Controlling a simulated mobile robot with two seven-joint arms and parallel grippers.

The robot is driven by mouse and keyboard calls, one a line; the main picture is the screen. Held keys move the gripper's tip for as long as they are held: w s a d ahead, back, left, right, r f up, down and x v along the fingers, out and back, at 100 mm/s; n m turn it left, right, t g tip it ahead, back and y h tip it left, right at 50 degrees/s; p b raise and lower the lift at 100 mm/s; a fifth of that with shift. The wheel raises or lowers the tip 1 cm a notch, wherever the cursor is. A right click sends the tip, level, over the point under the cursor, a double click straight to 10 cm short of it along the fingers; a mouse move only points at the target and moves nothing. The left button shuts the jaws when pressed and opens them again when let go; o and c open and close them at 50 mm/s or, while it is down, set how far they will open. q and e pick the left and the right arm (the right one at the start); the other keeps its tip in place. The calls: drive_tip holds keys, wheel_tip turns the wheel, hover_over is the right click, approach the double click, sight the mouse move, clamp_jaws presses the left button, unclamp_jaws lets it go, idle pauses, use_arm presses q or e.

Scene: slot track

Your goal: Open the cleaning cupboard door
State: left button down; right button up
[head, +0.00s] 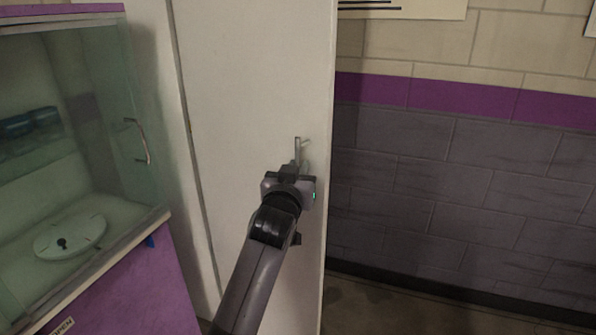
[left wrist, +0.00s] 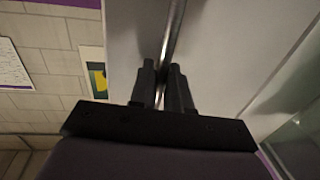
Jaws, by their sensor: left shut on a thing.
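The cleaning cupboard door (head: 240,110) is a tall, pale, flat panel in the middle of the head view. A thin dark seam runs down its left side, and it looks closed or nearly so. A slim metal handle (head: 298,150) stands near its right edge. My left gripper (head: 294,170) is at the handle, with the lower part of the handle hidden behind it. In the left wrist view the two dark fingers (left wrist: 164,85) are shut around the metal bar (left wrist: 174,35), with the pale door behind. My right gripper is not in view.
A glass-fronted cabinet (head: 60,130) with a curved handle and a round white disc inside stands at left, above a purple panel (head: 130,295). A brick wall (head: 450,170) with a purple stripe is at right. Bare floor (head: 400,310) shows at lower right.

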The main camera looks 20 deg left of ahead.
use_arm(q)
drive_tip(key=shift+a+f, duration=0.1)
drive_tip(key=shift+a, duration=0.2)
drive_tip(key=c, duration=1.4)
unclamp_jaws()
drive_tip(key=shift+o, duration=0.3)
drive_tip(key=shift+s+a, duration=0.1)
drive_tip(key=shift+s, duration=0.15)
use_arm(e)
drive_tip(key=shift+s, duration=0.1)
use_arm(q)
drive_tip(key=shift+w, duration=0.1)
drive_tip(key=shift+d, duration=0.2)
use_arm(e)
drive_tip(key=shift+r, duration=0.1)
